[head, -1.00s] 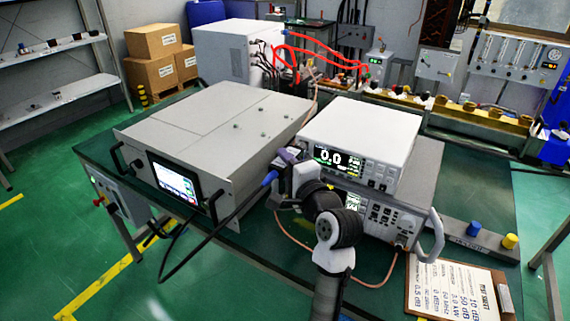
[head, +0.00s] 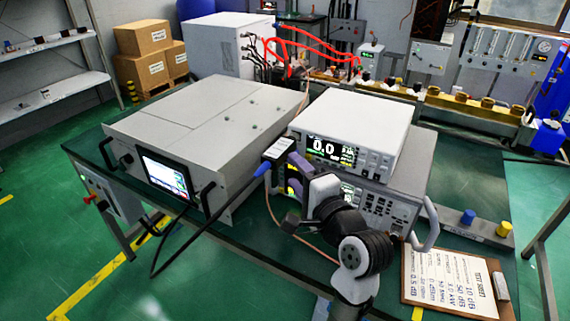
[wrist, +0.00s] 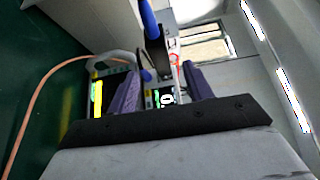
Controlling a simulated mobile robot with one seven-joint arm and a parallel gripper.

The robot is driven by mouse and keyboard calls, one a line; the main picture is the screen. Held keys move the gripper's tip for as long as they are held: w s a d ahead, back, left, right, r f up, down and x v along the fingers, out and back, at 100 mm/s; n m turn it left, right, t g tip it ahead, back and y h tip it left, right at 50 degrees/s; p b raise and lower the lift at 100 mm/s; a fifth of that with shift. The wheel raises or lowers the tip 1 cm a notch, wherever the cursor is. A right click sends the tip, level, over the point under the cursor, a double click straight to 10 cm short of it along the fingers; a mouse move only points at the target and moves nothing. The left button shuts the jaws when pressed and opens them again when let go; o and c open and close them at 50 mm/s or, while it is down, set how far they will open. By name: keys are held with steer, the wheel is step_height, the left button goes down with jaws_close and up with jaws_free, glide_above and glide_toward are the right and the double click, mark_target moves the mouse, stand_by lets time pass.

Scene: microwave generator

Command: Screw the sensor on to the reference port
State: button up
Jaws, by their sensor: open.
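The sensor (head: 279,148) is a dark box with a pale label and a blue cable end (head: 263,168). It is in front of the left side of the white power meter (head: 375,115), whose screen reads 0.0. My gripper (head: 296,164) has purple fingers, open, just right of and below the sensor in the head view. In the wrist view the fingers (wrist: 163,88) stand apart, with the dark sensor body (wrist: 157,52) and blue part between or beyond them. I cannot tell whether they touch it. I cannot make out the reference port; my gripper covers part of the meter's front.
A large grey generator (head: 200,135) with a lit screen is on the left. A grey instrument (head: 385,210) with a handle is under the meter. A clipboard (head: 455,280) and blue and yellow caps (head: 468,217) are at right. A black cable (head: 195,242) hangs across the front.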

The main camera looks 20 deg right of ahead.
steer(key=shift+s+d+b, duration=0.15)
steer(key=shift+s, duration=1.2)
steer(key=shift+s+d+b, duration=0.1)
steer(key=shift+s+b, duration=0.05)
steer(key=shift+s, duration=1.2)
